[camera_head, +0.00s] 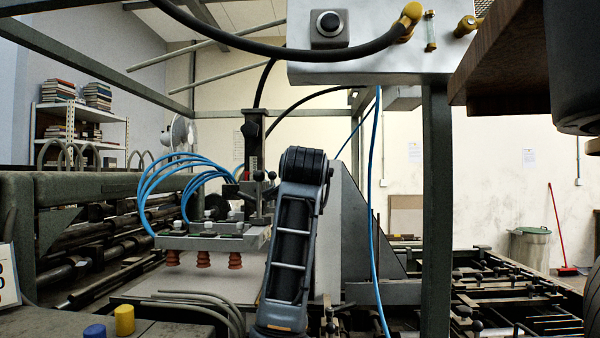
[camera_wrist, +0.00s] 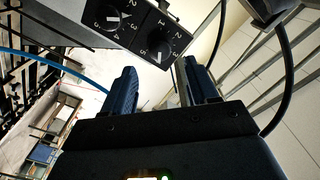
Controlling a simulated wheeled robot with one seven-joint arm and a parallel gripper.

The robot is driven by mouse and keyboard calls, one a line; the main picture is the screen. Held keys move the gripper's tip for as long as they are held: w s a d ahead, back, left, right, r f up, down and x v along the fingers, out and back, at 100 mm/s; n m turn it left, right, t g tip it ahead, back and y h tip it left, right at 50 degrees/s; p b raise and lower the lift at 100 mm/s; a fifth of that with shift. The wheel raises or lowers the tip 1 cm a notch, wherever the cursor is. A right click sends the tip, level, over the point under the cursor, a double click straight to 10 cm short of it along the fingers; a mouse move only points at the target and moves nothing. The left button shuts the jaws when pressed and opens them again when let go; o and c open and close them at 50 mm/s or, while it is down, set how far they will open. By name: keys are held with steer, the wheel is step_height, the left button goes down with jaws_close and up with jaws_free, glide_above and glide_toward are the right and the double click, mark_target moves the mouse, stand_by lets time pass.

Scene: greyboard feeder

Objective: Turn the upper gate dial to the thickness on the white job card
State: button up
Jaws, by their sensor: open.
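Two black dials on a dark plate show at the top of the wrist view, a left dial (camera_wrist: 109,16) and a right dial (camera_wrist: 158,46). Each has white numerals around it and a light pointer mark. The view is tilted, so I cannot tell which is the upper gate dial, and I cannot read the settings surely. My gripper (camera_wrist: 161,82) is open and empty, its fingers just below the right dial in the picture, apart from it. A white card (camera_head: 8,276) is cut off at the left edge of the head view; I cannot tell its full writing.
Blue hoses (camera_head: 372,190) and a black cable (camera_head: 270,48) hang around the machine. Red suction cups (camera_head: 204,259) sit under a bar at the left. A grey control box (camera_head: 380,50) is overhead. Blue (camera_head: 95,331) and yellow (camera_head: 124,320) knobs stand at the front left.

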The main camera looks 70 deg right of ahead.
steer(key=x, duration=0.6)
steer(key=shift+d, duration=0.2)
steer(key=shift+c, duration=0.4)
steer(key=shift+f, duration=0.1)
steer(key=c, duration=1)
steer(key=shift+n+p, duration=2.8)
steer(key=shift+n, duration=6.1)
